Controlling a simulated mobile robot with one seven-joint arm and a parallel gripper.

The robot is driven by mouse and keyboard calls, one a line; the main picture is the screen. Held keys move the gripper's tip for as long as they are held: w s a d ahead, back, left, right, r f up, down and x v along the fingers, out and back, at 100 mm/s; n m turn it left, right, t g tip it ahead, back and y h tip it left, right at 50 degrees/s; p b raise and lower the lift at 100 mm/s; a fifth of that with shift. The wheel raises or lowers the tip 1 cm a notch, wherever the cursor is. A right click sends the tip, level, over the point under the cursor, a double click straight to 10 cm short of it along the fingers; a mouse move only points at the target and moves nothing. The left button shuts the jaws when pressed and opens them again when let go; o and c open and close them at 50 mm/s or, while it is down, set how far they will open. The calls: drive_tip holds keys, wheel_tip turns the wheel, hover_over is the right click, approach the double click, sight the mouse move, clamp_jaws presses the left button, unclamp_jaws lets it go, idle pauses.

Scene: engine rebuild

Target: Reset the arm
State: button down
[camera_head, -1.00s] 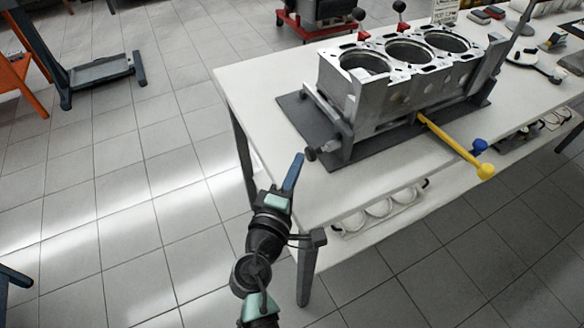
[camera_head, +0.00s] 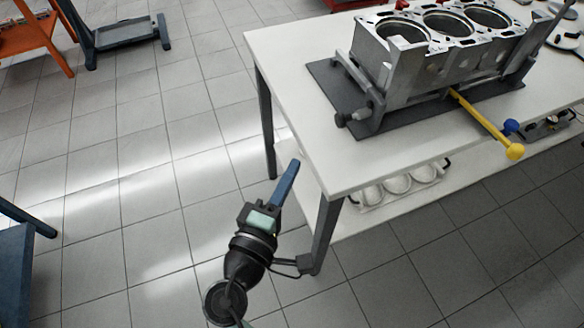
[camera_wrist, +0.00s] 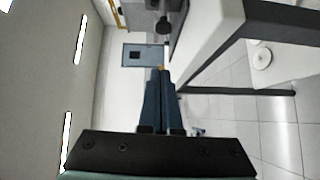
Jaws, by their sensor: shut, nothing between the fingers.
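My gripper (camera_head: 288,180) is in the head view beside the near left corner of the white workbench, over the tiled floor. Its blue fingers are together with nothing between them. The wrist view shows the two blue fingers (camera_wrist: 160,95) side by side and closed. My arm runs down to the bottom edge of the head view. The gripper looks apart from the bench, though the exact gap cannot be told.
The white workbench (camera_head: 290,70) carries a grey engine block (camera_head: 400,72) on a dark mat (camera_head: 330,80). A yellow bar (camera_head: 480,118) sticks out past its front edge. A lower shelf (camera_head: 345,215) holds round white parts. Open floor lies left, with an orange rack (camera_head: 45,45) behind.

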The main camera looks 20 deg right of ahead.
drive_tip(key=w+a+r+m+t+y, duration=0.2)
drive_tip(key=r+m, duration=0.1)
drive_tip(key=r, duration=0.6)
drive_tip(key=w+a+r+m+t+y, duration=0.1)
drive_tip(key=w+r+m+t, duration=0.15)
drive_tip(key=r, duration=0.75)
drive_tip(key=w+a+r+m+t+y, duration=0.2)
drive_tip(key=w+r+m, duration=0.1)
drive_tip(key=r, duration=0.6)
drive_tip(key=s+a+r+t+y, duration=0.35)
drive_tip(key=s+r, duration=0.25)
drive_tip(key=r, duration=0.5)
drive_tip(key=s+a+r+t+y, duration=0.2)
drive_tip(key=s+r+t+y, duration=0.3)
drive_tip(key=r, duration=0.6)
wheel_tip(320, 180, up, 17)
drive_tip(key=h+p, duration=0.1)
drive_tip(key=p, duration=1.6)
drive_tip(key=shift+s+a+m+g+h, duration=0.25)
drive_tip(key=shift+s+m+g+h, duration=0.05)
drive_tip(key=shift+s+m+h, duration=0.1)
drive_tip(key=shift+r, duration=0.1)
